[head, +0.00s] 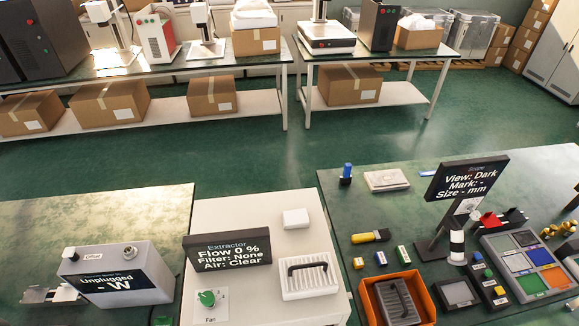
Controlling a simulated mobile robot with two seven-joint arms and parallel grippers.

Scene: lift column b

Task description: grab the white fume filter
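A white pleated block with a black handle (319,285), which looks like the white fume filter, lies on the white cabinet top (240,213), right of the extractor sign (226,249). The sign reads "Flow 0 %, Filter: None, Air: Clear". A small plain white block (295,218) sits behind the filter. A greyish-brown ribbed block, also with a dark handle (384,303), lies in an orange bin (428,292) to the right. Neither of my grippers shows in the head view.
A green fan knob (207,298) is at the cabinet's front. A grey box marked "Unplugged" (145,262) stands left. The cabinet's back left is clear.

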